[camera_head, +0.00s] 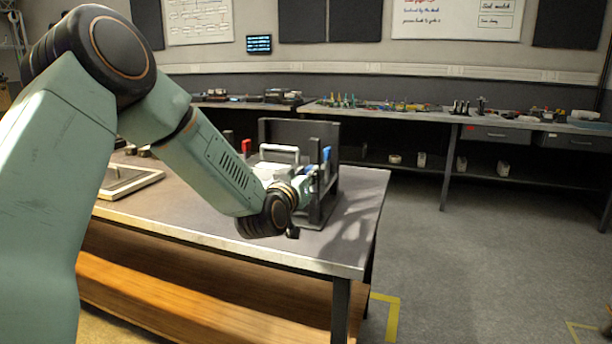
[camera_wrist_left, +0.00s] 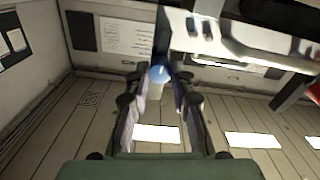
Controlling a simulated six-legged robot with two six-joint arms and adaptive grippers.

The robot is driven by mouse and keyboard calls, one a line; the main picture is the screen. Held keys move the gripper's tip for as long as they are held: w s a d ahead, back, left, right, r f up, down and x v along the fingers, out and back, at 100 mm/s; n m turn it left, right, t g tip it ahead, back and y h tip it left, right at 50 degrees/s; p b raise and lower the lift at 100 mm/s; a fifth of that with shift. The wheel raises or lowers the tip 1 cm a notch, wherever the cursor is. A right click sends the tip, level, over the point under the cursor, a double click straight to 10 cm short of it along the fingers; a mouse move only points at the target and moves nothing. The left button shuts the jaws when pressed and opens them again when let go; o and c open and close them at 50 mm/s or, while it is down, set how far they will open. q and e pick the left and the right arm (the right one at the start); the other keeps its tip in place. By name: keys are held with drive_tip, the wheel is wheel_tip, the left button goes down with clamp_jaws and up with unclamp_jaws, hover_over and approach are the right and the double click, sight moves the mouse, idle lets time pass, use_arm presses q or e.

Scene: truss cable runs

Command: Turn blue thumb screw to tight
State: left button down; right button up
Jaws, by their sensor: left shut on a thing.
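The blue thumb screw (camera_wrist_left: 158,75) sits between the fingertips of my left gripper (camera_wrist_left: 160,78) in the left wrist view. Its rounded blue head shows, with a pale part beside it. My left gripper is shut on it. The contact itself is too small to make out there. My right gripper is in neither view.
The dark frame (camera_head: 325,130) stands near the right end of the table (camera_head: 215,225), with a white handle (camera_head: 278,148) and a red part (camera_head: 246,146) by it. A flat tray (camera_head: 128,192) lies left. A cluttered bench (camera_head: 425,114) lines the wall. Floor at right is clear.

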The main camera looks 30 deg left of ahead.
use_arm(q)
drive_tip(key=shift+n, duration=0.3)
drive_tip(key=c, duration=1.1)
unclamp_jaws()
drive_tip(key=shift+c, duration=0.2)
drive_tip(key=shift+s, duration=0.1)
drive_tip(key=v, duration=1.1)
drive_tip(key=shift+s+d, duration=0.2)
drive_tip(key=shift+s, duration=0.15)
